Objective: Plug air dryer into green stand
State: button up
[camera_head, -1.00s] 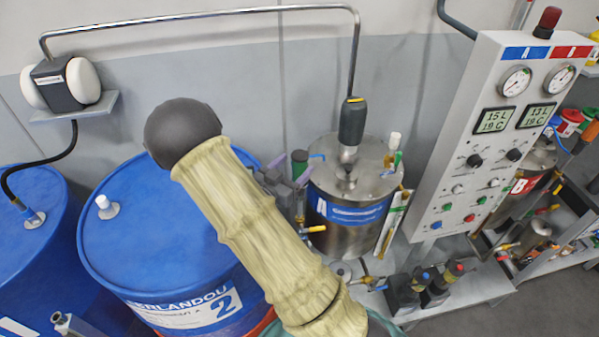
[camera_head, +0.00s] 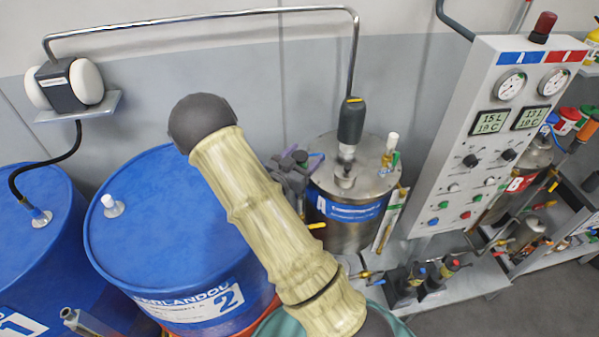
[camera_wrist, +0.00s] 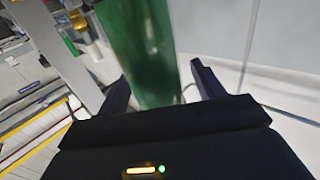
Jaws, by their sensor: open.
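A translucent green cylinder (camera_wrist: 140,50), which looks like the air dryer or part of the green stand, fills the upper middle of the wrist view. My gripper (camera_wrist: 160,72) is open, with one finger on each side of the cylinder's lower part. I cannot tell whether either finger touches it. In the head view my gripper (camera_head: 290,172) is beside the steel tank marked A, mostly behind my arm, and the green cylinder is hidden there. I cannot make out a separate dryer and stand.
Steel tank A (camera_head: 345,228) stands right of my gripper, with a pump and pipe above it. Blue drum 2 (camera_head: 150,225) is at left, below my arm. A control panel (camera_head: 480,150) rises at right. Valves and small pumps (camera_head: 420,275) crowd the shelf in front.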

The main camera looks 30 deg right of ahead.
jog(key=shift+c, duration=0.5)
jog(key=c, duration=1.2)
jog(key=shift+o, duration=0.2)
jog(key=shift+r, duration=0.15)
notch_tip(320, 180, up, 10)
jog(key=b, duration=0.2)
jog(key=shift+b, duration=0.3)
jog(key=shift+f, duration=0.2)
